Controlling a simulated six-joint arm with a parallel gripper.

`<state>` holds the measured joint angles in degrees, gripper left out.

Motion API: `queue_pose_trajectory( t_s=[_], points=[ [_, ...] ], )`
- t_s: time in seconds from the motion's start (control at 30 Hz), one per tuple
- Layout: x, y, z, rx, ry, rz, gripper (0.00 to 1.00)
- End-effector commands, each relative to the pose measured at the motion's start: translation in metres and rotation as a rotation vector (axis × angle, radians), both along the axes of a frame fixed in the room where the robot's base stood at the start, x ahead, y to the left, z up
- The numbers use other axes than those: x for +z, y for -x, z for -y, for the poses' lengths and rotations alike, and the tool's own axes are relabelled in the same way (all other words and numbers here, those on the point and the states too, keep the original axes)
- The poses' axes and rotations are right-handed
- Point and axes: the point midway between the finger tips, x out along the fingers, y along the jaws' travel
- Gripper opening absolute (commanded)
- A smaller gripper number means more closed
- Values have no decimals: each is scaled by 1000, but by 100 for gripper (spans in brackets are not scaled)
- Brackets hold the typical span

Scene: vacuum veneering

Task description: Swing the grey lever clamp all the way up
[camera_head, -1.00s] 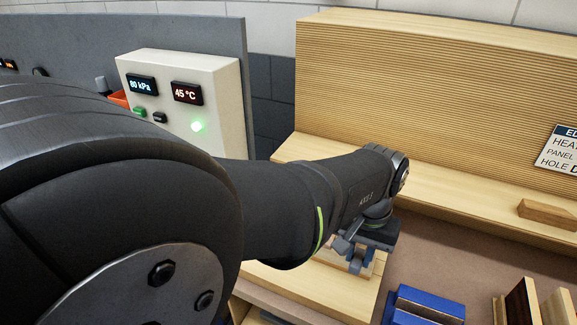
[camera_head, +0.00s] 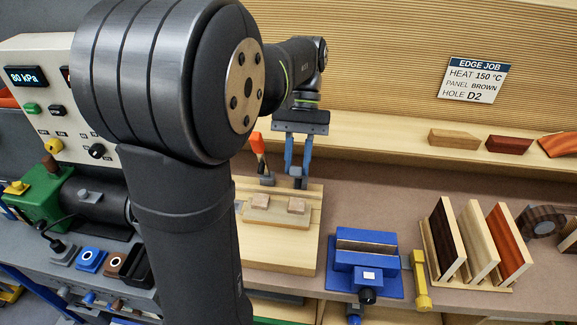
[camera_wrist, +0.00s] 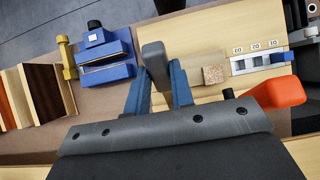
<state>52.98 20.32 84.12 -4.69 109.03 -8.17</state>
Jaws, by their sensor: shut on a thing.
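My gripper (camera_head: 298,166) is at the back edge of the pale wooden board (camera_head: 275,256), with its blue fingers pointing down. In the wrist view my gripper (camera_wrist: 157,88) has its fingers on either side of the grey lever clamp (camera_wrist: 154,62) and is shut on it. In the head view the grey lever clamp (camera_head: 298,180) shows only in part between the fingertips. It seems to stand up from the board's back edge; its exact angle is hard to tell. An orange-handled lever (camera_head: 258,143) stands upright just left of it; its handle also shows in the wrist view (camera_wrist: 278,91).
A blue vise (camera_head: 366,262), a yellow clamp (camera_head: 421,280) and a rack of upright panels (camera_head: 475,240) stand to the right. A ledge (camera_head: 385,142) with wood pieces runs behind.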

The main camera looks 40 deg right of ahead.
Motion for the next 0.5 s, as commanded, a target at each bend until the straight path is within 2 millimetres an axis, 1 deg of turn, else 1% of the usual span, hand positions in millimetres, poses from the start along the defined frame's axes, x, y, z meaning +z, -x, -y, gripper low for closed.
queue_pose_trajectory(
  t_s=[0.2, 0.5],
  points=[
    [6, -7, 7, 1, -43, -44, 0],
    [7, -8, 8, 0, -56, -56, 0]
  ],
)
